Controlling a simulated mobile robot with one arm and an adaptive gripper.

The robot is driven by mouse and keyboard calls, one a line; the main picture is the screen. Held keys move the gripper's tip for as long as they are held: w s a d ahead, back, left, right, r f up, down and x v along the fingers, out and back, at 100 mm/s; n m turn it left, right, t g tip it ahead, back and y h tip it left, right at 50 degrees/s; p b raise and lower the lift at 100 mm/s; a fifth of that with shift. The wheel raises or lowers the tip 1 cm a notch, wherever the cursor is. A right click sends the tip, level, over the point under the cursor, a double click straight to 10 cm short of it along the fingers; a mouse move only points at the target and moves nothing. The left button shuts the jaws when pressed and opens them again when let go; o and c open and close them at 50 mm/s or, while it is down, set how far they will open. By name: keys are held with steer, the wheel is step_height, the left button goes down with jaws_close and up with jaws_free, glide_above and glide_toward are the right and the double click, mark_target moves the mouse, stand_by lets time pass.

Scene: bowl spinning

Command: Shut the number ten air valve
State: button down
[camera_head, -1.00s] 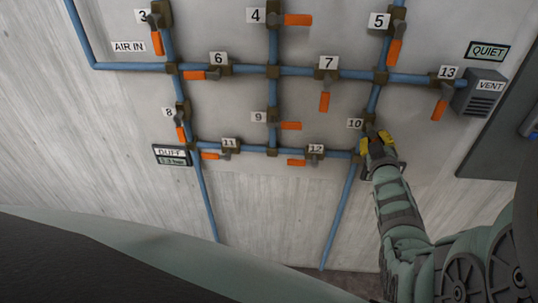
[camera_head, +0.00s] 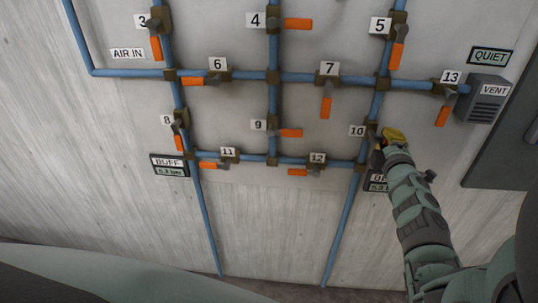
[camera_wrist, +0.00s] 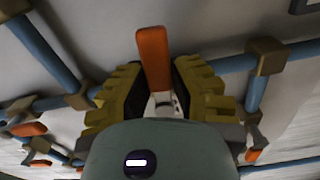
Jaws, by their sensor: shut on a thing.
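The number 10 label (camera_head: 358,131) is on the wall panel, left of the valve's brown body (camera_head: 371,129) on the blue vertical pipe at the right. My gripper (camera_head: 392,139), with yellow fingers, is at this valve and hides its handle in the head view. In the wrist view, the orange handle (camera_wrist: 153,58) stands between the two yellow fingers of my gripper (camera_wrist: 160,88), which are shut on it. I cannot tell the handle's angle to its pipe for sure.
Valve 7's orange handle (camera_head: 326,107) hangs down at the upper left of my gripper, and valve 13's handle (camera_head: 442,115) is at the upper right. Valve 12 (camera_head: 314,164) is at the lower left. A grey box (camera_head: 513,150) stands at the right edge.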

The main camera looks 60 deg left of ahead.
steer(key=shift+r+n, duration=0.1)
steer(key=shift+n, duration=0.5)
steer(key=c, duration=0.8)
jaws_free()
steer(key=shift+r, duration=0.1)
steer(key=v, duration=1.2)
